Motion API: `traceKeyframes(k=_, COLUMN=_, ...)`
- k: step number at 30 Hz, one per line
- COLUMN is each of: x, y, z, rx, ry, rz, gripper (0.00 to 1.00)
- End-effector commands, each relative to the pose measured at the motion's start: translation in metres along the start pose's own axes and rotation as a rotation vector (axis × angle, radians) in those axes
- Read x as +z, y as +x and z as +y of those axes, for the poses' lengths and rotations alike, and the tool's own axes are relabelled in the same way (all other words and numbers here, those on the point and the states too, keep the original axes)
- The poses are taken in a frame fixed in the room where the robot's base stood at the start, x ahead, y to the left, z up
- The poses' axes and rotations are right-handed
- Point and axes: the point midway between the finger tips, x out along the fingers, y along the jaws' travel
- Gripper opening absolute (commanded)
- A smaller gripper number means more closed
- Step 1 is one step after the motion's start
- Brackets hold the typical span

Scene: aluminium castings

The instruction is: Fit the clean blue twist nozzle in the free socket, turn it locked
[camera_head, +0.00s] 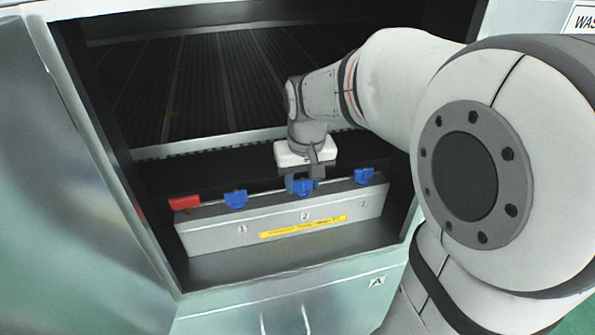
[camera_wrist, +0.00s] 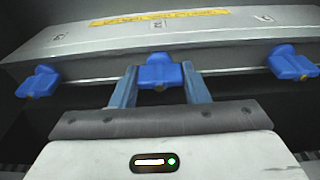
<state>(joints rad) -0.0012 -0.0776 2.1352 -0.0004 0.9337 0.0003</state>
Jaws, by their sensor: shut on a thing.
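A grey manifold bar (camera_head: 280,227) with numbered positions sits inside an open cabinet. A blue twist nozzle (camera_head: 302,188) is at its middle position, marked 2. My gripper (camera_head: 303,184) is above the bar, its two blue-grey fingers on either side of this nozzle. In the wrist view, my gripper (camera_wrist: 160,76) is shut on the middle nozzle (camera_wrist: 158,70), which is in line with the bar's edge. I cannot tell how deep it sits or whether it is locked. Blue nozzles also sit at the left (camera_head: 235,199) and right (camera_head: 364,176) positions.
A red block (camera_head: 185,202) is at the bar's left end. A yellow label strip (camera_head: 303,227) runs along its front. The cabinet's door (camera_head: 70,190) stands open at left, and a dark slatted surface (camera_head: 210,80) lies behind. A bare ledge (camera_head: 290,258) lies in front.

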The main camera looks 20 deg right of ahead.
Motion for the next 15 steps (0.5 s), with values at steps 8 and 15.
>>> traceKeyframes(k=8, x=0.0000, y=0.0000, z=0.0000, rx=0.000, ry=-0.001, rz=0.000, gripper=0.50)
traceKeyframes(k=15, x=0.0001, y=0.0000, z=0.0000, rx=0.000, ry=-0.001, rz=0.000, gripper=0.67)
